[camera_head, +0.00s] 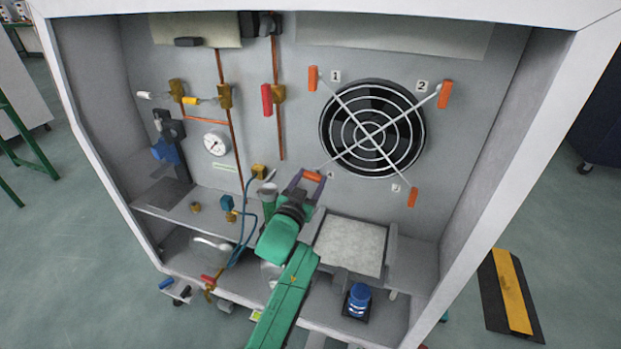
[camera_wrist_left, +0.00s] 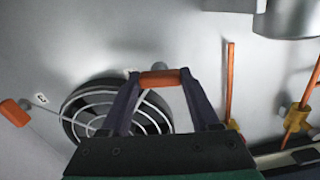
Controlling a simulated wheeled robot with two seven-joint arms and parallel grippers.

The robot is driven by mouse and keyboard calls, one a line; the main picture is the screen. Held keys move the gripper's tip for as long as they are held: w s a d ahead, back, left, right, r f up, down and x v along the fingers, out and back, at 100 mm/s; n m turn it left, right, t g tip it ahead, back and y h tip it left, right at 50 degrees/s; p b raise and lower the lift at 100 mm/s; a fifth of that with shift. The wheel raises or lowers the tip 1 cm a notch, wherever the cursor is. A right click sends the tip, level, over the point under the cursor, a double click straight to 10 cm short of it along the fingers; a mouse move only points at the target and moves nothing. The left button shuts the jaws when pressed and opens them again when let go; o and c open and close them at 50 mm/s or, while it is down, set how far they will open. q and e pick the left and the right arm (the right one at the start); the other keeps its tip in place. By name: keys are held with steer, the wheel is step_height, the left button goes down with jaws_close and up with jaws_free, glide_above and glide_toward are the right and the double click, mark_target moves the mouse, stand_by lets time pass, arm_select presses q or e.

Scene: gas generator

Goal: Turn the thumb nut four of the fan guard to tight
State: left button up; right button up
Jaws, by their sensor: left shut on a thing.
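The round fan guard (camera_head: 372,129) is a wire grille with a cross of bars on the back wall, and part of it shows in the left wrist view (camera_wrist_left: 92,108). Orange thumb nut four (camera_head: 312,176) is at its lower left corner, lying nearly crosswise in the head view. My left gripper (camera_head: 310,178) is shut on this nut, one dark finger at each end of the orange bar (camera_wrist_left: 160,78). Orange thumb nuts one (camera_head: 313,78), two (camera_head: 445,94) and three (camera_head: 412,197) stand roughly upright at the other corners. My right gripper is not in view.
Copper pipes with brass valves (camera_head: 225,96) and a round gauge (camera_head: 216,142) are on the wall to the left. A blue cable (camera_head: 241,225) hangs left of my arm. A pale square panel (camera_head: 350,246) and a blue-topped part (camera_head: 358,299) are below the fan.

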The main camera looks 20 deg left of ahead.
arm_select(q)
steer(key=m, duration=0.2)
steer(key=shift+m+p, duration=0.35)
steer(key=shift+m, duration=0.05)
steer(key=m, duration=0.3)
steer(key=shift+m, duration=0.3)
steer(key=m, duration=0.4)
steer(key=shift+m, duration=0.3)
steer(key=m, duration=0.3)
steer(key=shift+f+m, duration=0.1)
steer(key=shift+m, duration=0.9)
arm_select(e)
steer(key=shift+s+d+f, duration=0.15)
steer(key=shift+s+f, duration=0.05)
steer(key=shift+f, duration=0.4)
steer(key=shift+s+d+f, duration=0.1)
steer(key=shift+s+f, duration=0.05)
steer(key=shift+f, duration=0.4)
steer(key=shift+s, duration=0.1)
arm_select(q)
steer(key=o, duration=1.4)
steer(key=shift+c, duration=0.2)
steer(key=shift+s, duration=0.1)
